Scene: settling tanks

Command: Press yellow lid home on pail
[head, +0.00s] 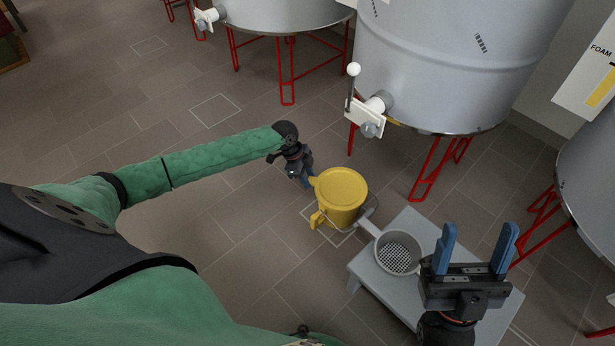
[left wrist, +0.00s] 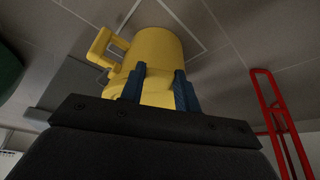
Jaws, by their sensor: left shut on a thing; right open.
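The yellow pail (head: 340,213) is in the middle of the head view, with a side handle (head: 317,219) at its lower left. A flat yellow lid (head: 343,184) covers its top; I cannot tell whether it is fully seated. My left gripper (head: 307,181) is at the lid's left edge, shut on a yellow part that looks like the lid's tab. In the left wrist view the yellow body (left wrist: 158,50) lies beyond the blue fingers, its handle (left wrist: 101,46) to the left. My right gripper (head: 470,250) is open and empty, fingers raised, over the grey table.
A strainer (head: 398,253) lies on the low grey table (head: 420,222), right of the pail. Large grey tanks (head: 450,70) on red legs (head: 430,165) stand behind.

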